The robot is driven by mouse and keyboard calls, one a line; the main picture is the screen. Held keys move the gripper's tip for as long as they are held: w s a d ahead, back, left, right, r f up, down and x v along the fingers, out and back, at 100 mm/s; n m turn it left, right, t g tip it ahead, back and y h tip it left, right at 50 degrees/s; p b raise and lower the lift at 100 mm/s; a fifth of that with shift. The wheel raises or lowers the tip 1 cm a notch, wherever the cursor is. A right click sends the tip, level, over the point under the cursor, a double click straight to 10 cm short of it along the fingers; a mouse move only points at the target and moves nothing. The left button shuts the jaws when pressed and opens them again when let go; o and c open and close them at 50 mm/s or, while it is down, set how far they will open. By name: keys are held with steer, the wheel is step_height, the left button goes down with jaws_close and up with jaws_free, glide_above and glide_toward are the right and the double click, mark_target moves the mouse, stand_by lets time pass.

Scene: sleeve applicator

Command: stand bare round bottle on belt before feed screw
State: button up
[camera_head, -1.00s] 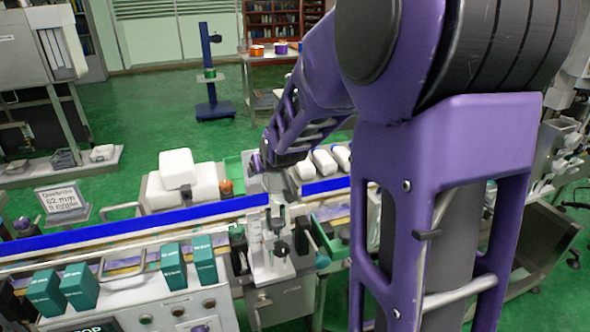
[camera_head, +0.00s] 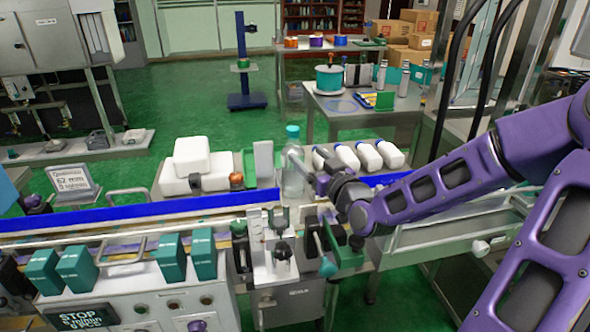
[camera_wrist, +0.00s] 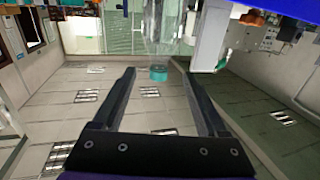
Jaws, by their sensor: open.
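A clear round bottle (camera_head: 292,180) with a teal cap stands upright at the conveyor, by the blue guard rail (camera_head: 150,211). It looks bare, with no label or sleeve visible. I cannot tell exactly where its base rests. My gripper (camera_head: 308,170) is just right of the bottle at body height in the head view. In the wrist view my gripper (camera_wrist: 160,88) has its two fingers spread with nothing clamped between them. The bottle's teal cap (camera_wrist: 158,73) shows just beyond the fingertips there. The feed screw cannot be made out clearly.
White bottles (camera_head: 367,156) lie in a row behind the belt, right of my gripper. White blocks (camera_head: 188,160) and an orange-topped object (camera_head: 236,179) are behind it to the left. A grey clamp fixture (camera_head: 270,243) stands in front. Teal boxes (camera_head: 170,259) sit at front left.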

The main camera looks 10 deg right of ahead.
mark_target(296, 142)
steer(key=x, duration=0.3)
steer(key=b+x, duration=0.1)
steer(key=x, duration=0.2)
steer(key=shift+w+r, duration=0.2)
steer(key=shift+w, duration=0.1)
steer(key=shift+r+x, duration=0.15)
steer(key=shift+x, duration=1.2)
steer(key=shift+r+x, duration=0.15)
steer(key=shift+x, duration=1.2)
jaws_close()
steer(key=shift+r, duration=0.1)
